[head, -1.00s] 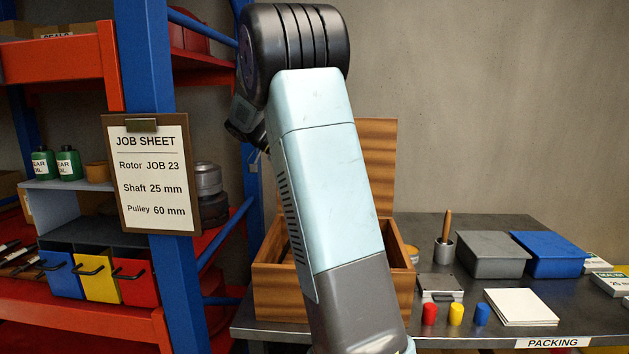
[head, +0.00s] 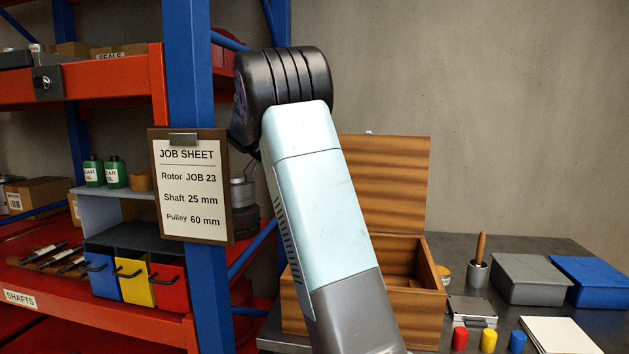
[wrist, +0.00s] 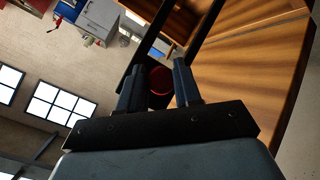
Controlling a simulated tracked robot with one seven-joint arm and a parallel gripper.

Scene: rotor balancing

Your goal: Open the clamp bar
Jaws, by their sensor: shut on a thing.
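My gripper (wrist: 160,82) shows in the wrist view, its two dark fingers closed on either side of a dark red round knob (wrist: 160,80). A long black bar (wrist: 155,30) runs away from just beyond the fingers. The knob seems to be on this bar, but shadow hides the join. I cannot tell for sure that it is the clamp bar. In the head view my arm hides the gripper, and no clamp bar can be made out.
A wooden crate (head: 420,300) with its lid raised (head: 385,180) stands on the packing table behind my arm. Its wood seems to fill the right of the wrist view (wrist: 255,60). A blue rack post (head: 190,80) with a job sheet (head: 193,190) stands left. Grey and blue bins (head: 595,280) stand right.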

